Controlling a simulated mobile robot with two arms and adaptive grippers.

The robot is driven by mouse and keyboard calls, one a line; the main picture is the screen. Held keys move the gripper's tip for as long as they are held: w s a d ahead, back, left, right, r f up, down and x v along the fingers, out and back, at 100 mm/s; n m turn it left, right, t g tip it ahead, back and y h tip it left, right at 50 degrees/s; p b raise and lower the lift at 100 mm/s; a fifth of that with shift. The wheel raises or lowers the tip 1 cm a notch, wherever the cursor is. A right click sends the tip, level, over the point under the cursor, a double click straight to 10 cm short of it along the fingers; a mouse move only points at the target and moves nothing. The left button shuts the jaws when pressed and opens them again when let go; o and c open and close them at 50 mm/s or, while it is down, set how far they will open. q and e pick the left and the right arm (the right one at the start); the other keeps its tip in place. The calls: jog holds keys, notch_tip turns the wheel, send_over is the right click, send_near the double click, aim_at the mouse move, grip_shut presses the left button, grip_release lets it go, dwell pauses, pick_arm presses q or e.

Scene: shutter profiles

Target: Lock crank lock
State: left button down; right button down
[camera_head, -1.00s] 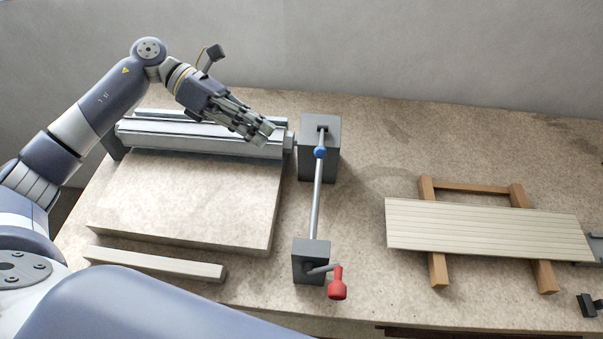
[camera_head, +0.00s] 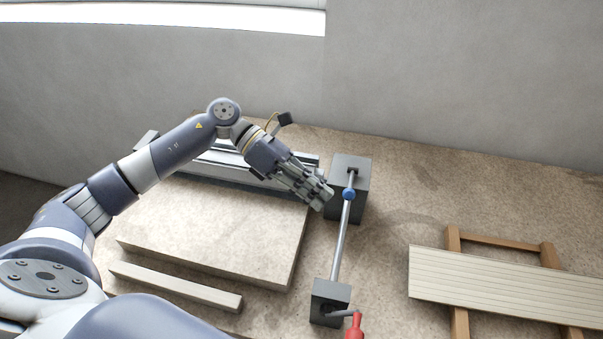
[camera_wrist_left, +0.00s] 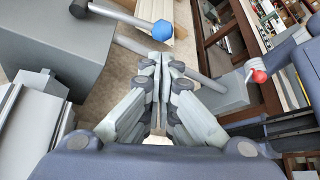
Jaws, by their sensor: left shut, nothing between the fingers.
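The crank has a red handle (camera_head: 355,326) at the front dark block (camera_head: 330,301). A grey rod (camera_head: 340,240) runs from there to the rear dark block (camera_head: 363,178). The red handle also shows there (camera_wrist_left: 259,76). My right gripper is out of view.
A metal profile (camera_head: 228,160) lies behind the left arm. A pale slab (camera_head: 215,232) and a loose bar (camera_head: 175,286) lie on the bench left of the rod. A slatted panel (camera_head: 500,285) rests on a wooden frame at right. Bench space between rod and panel is clear.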

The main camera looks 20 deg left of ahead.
pick_arm(q)
jog(key=shift+p+x, duration=0.35)
jog(key=shift+x, duration=0.85)
jog(key=shift+d+f, duration=0.25)
jog(key=shift+d, duration=0.2)
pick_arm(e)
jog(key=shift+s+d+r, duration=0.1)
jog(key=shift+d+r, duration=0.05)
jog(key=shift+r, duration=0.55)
